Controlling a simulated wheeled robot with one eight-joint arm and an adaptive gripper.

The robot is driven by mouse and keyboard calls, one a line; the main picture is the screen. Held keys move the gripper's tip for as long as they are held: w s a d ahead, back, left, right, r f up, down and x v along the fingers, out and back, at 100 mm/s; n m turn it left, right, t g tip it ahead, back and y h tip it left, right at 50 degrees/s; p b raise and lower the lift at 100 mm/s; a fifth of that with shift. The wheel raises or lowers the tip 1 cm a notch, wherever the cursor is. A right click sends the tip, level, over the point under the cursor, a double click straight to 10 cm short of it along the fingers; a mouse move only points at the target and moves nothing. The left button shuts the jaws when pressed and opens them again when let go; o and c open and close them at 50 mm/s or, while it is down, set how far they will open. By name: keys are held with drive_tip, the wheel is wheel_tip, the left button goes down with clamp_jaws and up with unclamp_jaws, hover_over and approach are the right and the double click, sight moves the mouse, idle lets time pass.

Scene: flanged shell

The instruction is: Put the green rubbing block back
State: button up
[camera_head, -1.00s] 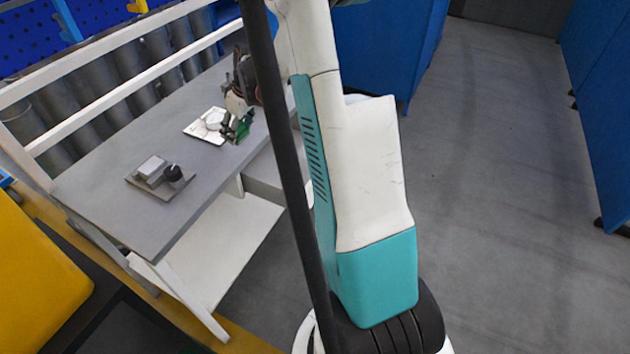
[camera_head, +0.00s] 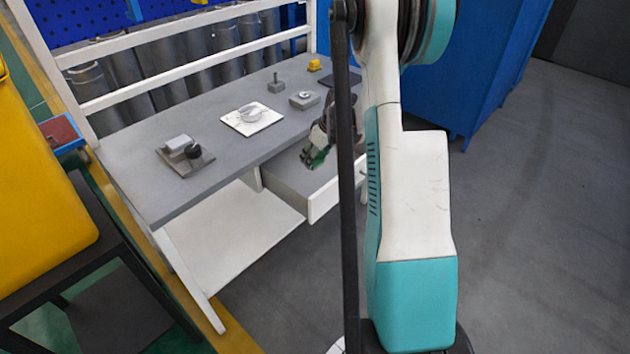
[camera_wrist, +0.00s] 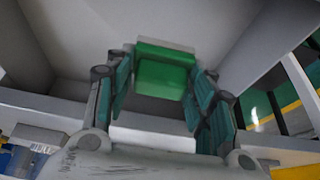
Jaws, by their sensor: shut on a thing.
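The green rubbing block (camera_wrist: 165,72) is between the fingers of my gripper (camera_wrist: 160,88) in the wrist view. My gripper is shut on it, and pale, box-like walls lie beyond. In the head view my gripper (camera_head: 312,158) points down over the open drawer (camera_head: 322,203), with the block (camera_head: 319,157) partly hidden by the fingers. I cannot tell whether the block touches the drawer floor. The round white shell (camera_head: 251,114) sits on a white plate (camera_head: 240,126) on the grey table, left of and apart from my gripper.
On the grey table (camera_head: 160,205) are a block-and-knob fixture (camera_head: 190,165), a small post on a base (camera_head: 275,84), a grey block (camera_head: 304,100) and a yellow item (camera_head: 314,66). A white rail (camera_head: 190,85) runs behind. Open floor lies to the right.

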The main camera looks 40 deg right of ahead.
wheel_tip(320, 180, down, 9)
drive_tip(key=b, duration=0.2)
drive_tip(key=shift+b, duration=0.4)
drive_tip(key=shift+f, duration=0.15)
drive_tip(key=o, duration=1.2)
drive_tip(key=shift+r, duration=0.3)
drive_tip(key=p+v, duration=0.4)
drive_tip(key=v, duration=0.7)
drive_tip(key=shift+r, duration=0.4)
drive_tip(key=shift+s, duration=0.1)
